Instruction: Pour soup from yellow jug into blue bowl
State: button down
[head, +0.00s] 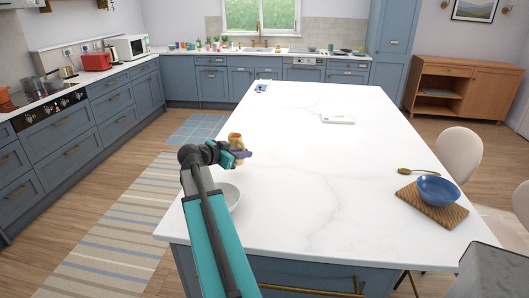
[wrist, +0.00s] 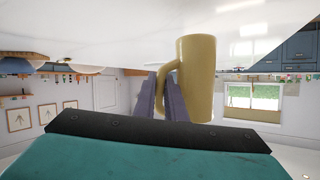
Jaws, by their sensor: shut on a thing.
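The yellow jug (head: 236,140) is over the left side of the white island, and it also shows in the wrist view (wrist: 197,80), which looks upside down. My gripper (head: 240,153) is shut on the jug's handle; its two purple fingers (wrist: 157,88) are on either side of it. The jug looks upright. I cannot tell whether its base touches the worktop, and its inside is hidden. The blue bowl (head: 437,189) stands upright on a woven mat (head: 424,206) at the right end of the island, well away from the jug.
A white bowl (head: 231,194) sits by the near left edge, partly hidden behind my arm. A wooden spoon (head: 418,171) lies behind the mat. A white book-like item (head: 338,118) lies farther back. The island's middle is clear. Pale chairs (head: 458,152) stand at the right edge.

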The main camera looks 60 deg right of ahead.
jog(key=w+a+n+t+y, duration=0.4)
jog(key=w+a+n+t, duration=0.75)
jog(key=w+a, duration=1.45)
jog(key=w+a+r+n+t+y, duration=0.1)
jog(key=w+a+n+y, duration=0.1)
jog(key=a, duration=0.9)
jog(key=w+a+r+n+t+y, duration=0.2)
jog(key=a+n+y, duration=0.1)
jog(key=a, duration=0.8)
jog(key=w+a+r+n+t+y, duration=0.1)
jog(key=w+a+r+n+y, duration=0.1)
jog(key=a, duration=0.9)
jog(key=shift+w+a+r+n+y, duration=0.25)
jog(key=shift+n+y, duration=0.5)
jog(key=shift+y, duration=0.45)
jog(key=shift+s+t, duration=0.2)
jog(key=shift+t, duration=0.05)
